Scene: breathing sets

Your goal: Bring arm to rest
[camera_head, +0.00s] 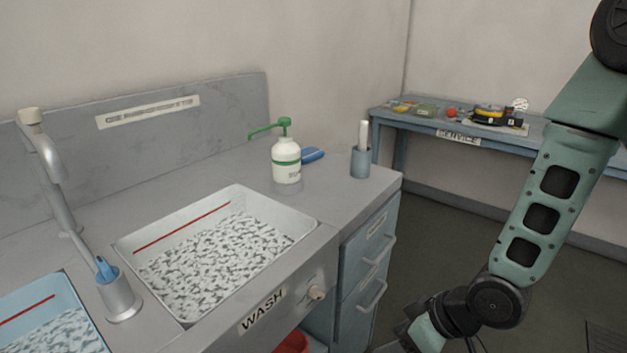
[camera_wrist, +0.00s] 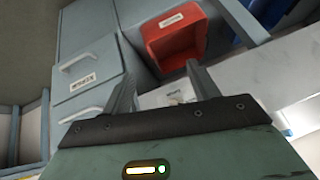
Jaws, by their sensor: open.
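My arm hangs at the right of the head view, a green link running down to a dark joint. My gripper's end lies at the bottom edge of the head view, partly cut off, low in front of the drawer cabinet (camera_head: 366,265). In the wrist view my gripper (camera_wrist: 160,85) shows two grey fingers standing apart with nothing between them. The fingers point toward the cabinet drawers (camera_wrist: 88,80) and a red bin (camera_wrist: 178,38). I see no contact between the fingers and these.
The wash counter holds a white basin (camera_head: 218,250), a blue basin (camera_head: 40,318), a tap (camera_head: 45,160), a green-pump bottle (camera_head: 286,162) and a grey cup (camera_head: 360,162). A service table (camera_head: 455,133) with several small items stands behind. Dark floor (camera_head: 440,240) between them is clear.

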